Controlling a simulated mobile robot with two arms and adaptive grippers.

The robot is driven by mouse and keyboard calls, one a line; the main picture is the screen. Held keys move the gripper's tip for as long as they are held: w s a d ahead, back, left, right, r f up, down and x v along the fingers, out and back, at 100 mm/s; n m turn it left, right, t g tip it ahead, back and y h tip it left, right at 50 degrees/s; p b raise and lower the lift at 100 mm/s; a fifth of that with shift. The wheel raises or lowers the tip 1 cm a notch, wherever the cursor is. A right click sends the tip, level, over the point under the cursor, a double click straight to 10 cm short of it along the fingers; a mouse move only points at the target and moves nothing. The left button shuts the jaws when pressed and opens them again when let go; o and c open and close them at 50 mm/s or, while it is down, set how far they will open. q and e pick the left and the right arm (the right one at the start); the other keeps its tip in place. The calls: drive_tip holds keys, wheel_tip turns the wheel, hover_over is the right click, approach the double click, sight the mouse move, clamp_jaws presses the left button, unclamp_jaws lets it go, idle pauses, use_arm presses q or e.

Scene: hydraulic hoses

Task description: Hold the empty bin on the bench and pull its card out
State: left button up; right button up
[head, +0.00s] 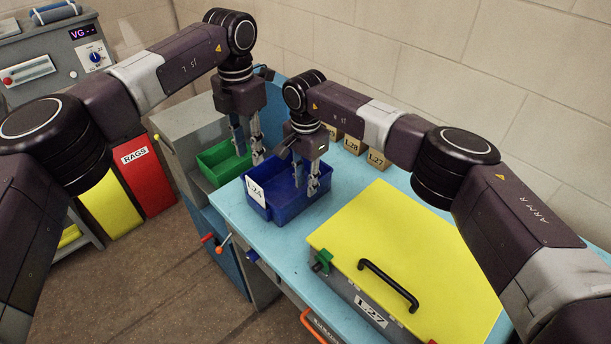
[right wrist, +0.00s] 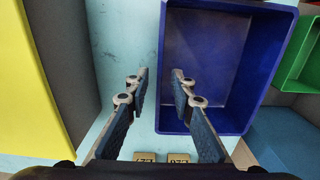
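The blue bin (head: 285,211) stands on the light blue bench and its inside looks empty in the right wrist view (right wrist: 215,60). A white card (head: 255,190) marked L24 is on its left-hand face. My right gripper (head: 312,190) is open over the bin's right side. In the right wrist view its fingers (right wrist: 160,82) are on either side of the bin wall, with a gap between them; contact is not clear. My left gripper (head: 249,155) is open and empty, beyond the card, in front of the green bin.
A green bin (head: 222,164) stands left of the blue bin on a grey cabinet. A yellow-lidded box (head: 400,250) with a black handle takes up the bench's right front. Small tan labelled blocks (head: 377,160) sit at the back. Bare bench (head: 290,255) shows in front of the blue bin.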

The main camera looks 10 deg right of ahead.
sight(305, 208)
wheel_tip(305, 208, down, 6)
drive_tip(key=shift+r, duration=0.15)
drive_tip(key=shift+c, duration=0.2)
clamp_jaws()
